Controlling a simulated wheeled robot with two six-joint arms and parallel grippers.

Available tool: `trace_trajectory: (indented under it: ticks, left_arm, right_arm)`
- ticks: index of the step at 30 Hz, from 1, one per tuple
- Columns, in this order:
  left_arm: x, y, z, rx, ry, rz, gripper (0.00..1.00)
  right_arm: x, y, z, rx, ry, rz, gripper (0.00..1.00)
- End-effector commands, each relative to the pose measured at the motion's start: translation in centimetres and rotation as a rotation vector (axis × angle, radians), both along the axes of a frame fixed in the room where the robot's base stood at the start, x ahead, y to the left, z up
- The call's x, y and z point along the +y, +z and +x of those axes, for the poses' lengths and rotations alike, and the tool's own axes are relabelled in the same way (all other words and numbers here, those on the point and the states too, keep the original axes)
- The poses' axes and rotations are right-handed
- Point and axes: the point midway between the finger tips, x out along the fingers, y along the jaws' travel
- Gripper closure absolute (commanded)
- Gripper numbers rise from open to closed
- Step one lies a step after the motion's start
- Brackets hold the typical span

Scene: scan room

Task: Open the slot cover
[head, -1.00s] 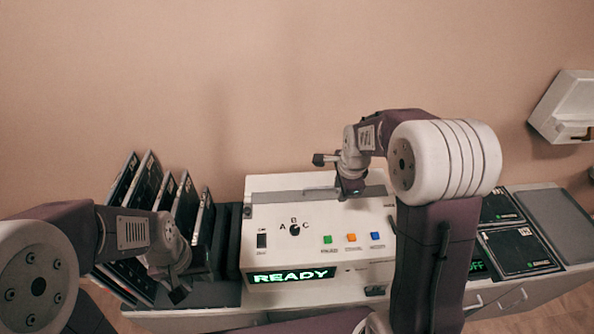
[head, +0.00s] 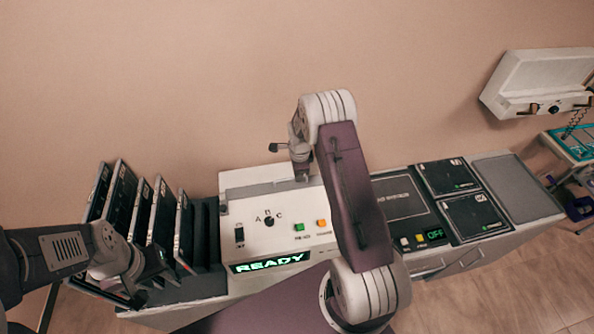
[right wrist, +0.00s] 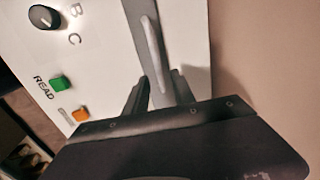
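The white console (head: 238,262) with a lit READY display stands in the middle of the head view. A grey slot cover strip (head: 258,188) runs along its back edge. In the right wrist view the strip (right wrist: 126,22) carries a pale raised handle (right wrist: 152,45). My right gripper (head: 301,176) is over the back of the console. Its two dark fingers (right wrist: 160,92) are apart in the right wrist view, one on each side of the handle's near end; contact cannot be told. My left gripper (head: 135,280) is low at the left by the upright plates; its fingers are unclear.
A rack of dark upright plates (head: 125,195) stands left of the console. A dial (head: 269,221) and coloured buttons (head: 299,227) sit on its face. Flat dark panels (head: 473,214) and an OFF display (head: 435,234) lie to the right. A white box (head: 535,80) hangs on the wall.

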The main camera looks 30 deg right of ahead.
Motion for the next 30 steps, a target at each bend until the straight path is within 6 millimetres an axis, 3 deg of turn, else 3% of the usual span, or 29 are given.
trace_trajectory:
  ticks: [6,12,13,16,30]
  left_arm:
    - [0.0,0.7,0.0,0.000,0.000,0.000,0.64]
    - [0.0,0.6,0.0,0.000,0.000,0.000,0.64]
    - [0.0,0.6,0.0,0.000,0.000,0.000,0.64]
    - [0.0,0.6,0.0,0.000,0.000,0.000,0.64]
    - [0.0,0.7,0.0,0.000,0.000,0.000,0.64]
  right_arm:
    - [-0.1,-1.7,0.4,-0.001,0.000,0.000,0.69]
    - [-0.1,-1.8,0.4,-0.002,0.000,-0.001,0.69]
    - [-0.1,-1.8,0.4,-0.002,0.000,-0.001,0.72]
    - [-0.1,-1.8,0.4,-0.002,0.000,-0.001,1.00]
    - [-0.1,-1.7,0.4,-0.001,0.000,0.000,1.00]
